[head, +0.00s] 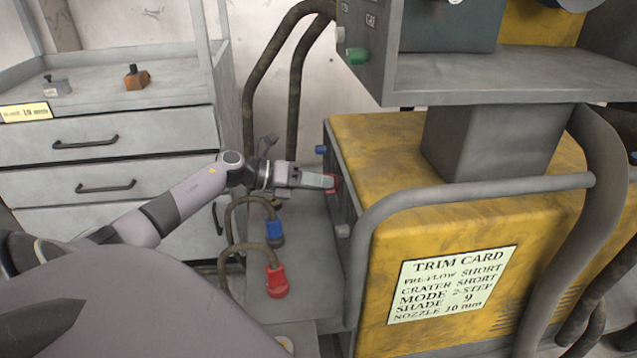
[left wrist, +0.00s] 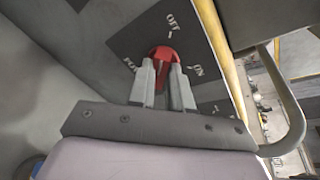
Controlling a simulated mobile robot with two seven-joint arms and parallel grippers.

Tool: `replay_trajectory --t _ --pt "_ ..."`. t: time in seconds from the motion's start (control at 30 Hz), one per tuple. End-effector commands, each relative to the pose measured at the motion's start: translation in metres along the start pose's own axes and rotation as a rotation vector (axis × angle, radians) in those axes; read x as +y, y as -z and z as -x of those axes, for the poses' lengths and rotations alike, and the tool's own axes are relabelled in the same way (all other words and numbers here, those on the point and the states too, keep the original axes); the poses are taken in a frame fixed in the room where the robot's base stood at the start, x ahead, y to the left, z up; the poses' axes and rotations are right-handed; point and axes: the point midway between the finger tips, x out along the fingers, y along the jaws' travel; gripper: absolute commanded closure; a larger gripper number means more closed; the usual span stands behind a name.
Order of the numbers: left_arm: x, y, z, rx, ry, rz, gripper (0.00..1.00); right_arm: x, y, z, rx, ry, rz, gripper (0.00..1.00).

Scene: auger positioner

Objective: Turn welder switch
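The welder (head: 440,185) is a yellow box with a grey front panel on its left side. Its red rotary switch (left wrist: 163,55) sits on a dark plate (left wrist: 205,72) marked OFF at the top and ON to the right. In the head view only a bit of the red switch (head: 332,183) shows past the fingers. My left gripper (head: 318,181) reaches it from the left. In the left wrist view its two fingers (left wrist: 163,75) lie at the red knob's near side, slightly apart, with red showing between them. Whether they grip the knob is unclear. My right gripper is not seen.
A blue plug (head: 275,232) and a red plug (head: 277,281) on cables stand on the grey ledge below my left gripper. A grey rail (head: 470,190) runs around the welder. A drawer cabinet (head: 100,150) with an orange block (head: 137,78) stands at left.

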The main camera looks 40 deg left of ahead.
Motion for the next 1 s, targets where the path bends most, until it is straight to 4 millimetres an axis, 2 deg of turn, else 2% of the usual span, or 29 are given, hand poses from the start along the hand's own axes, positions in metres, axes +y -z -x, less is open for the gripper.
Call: replay_trajectory --t 0.47,0.77,0.9,1.0 --pt "0.001 0.002 0.0 -0.016 -0.019 -0.086 1.0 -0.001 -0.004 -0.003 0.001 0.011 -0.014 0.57" --pt "0.002 0.005 -0.001 -0.062 -0.064 -0.316 1.0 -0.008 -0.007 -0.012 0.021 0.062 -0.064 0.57" --pt "0.002 0.006 -0.001 -0.088 -0.09 -0.446 1.0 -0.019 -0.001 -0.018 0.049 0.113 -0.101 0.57" --pt "0.003 0.007 -0.001 -0.108 -0.109 -0.537 1.0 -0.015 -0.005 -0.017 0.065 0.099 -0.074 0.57"
